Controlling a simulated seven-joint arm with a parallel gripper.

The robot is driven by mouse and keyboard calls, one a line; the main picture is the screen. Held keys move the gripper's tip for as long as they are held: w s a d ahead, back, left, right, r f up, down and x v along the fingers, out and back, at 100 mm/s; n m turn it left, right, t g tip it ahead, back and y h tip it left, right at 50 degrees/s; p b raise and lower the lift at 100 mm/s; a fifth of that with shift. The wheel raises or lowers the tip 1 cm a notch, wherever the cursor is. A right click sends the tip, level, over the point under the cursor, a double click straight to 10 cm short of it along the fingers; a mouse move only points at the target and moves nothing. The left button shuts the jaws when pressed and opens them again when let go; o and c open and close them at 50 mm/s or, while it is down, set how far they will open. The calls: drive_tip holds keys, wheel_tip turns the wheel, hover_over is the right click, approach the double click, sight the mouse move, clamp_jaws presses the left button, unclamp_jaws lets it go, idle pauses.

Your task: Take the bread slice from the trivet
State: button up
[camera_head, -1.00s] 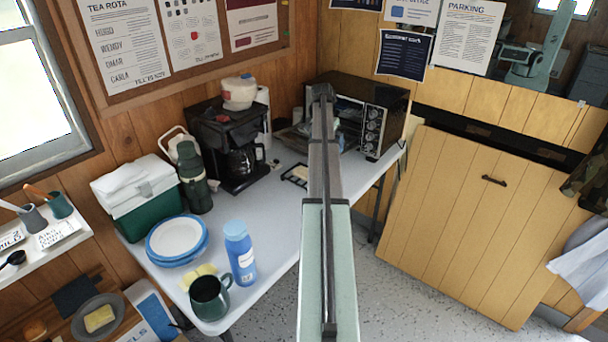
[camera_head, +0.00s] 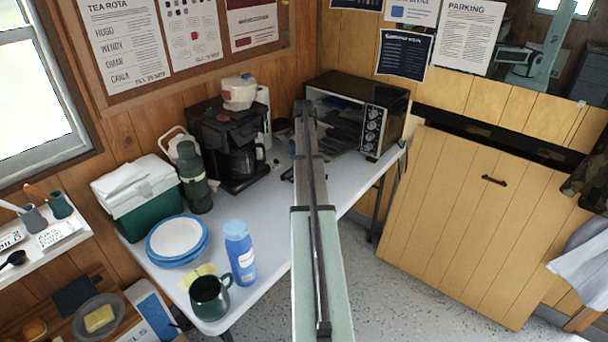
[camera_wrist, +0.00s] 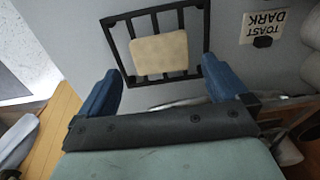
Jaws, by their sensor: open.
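The bread slice (camera_wrist: 159,55) is pale tan and roughly square. It lies flat on the black barred trivet (camera_wrist: 112,39) in the wrist view, with trivet bars showing around it. My gripper (camera_wrist: 162,70) has two blue fingers, wide apart and empty. The fingers point toward the trivet, one on each side of the slice, and do not appear to touch it. In the head view my arm hides the slice, and only a dark edge of the trivet (camera_head: 287,174) shows beside the arm.
The toaster oven (camera_head: 388,110) stands at the back right. The coffee maker (camera_head: 227,140) and green flask (camera_head: 194,178) stand to the left. The blue bottle (camera_head: 240,254) and dark mug (camera_head: 209,297) are at the table's near end.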

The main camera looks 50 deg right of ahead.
drive_tip(key=shift+d+f, duration=0.15)
drive_tip(key=shift+f, duration=1.2)
drive_tip(key=shift+d+f, duration=0.1)
drive_tip(key=shift+f, duration=1.25)
drive_tip(key=shift+c, duration=0.3)
drive_tip(key=c, duration=0.7)
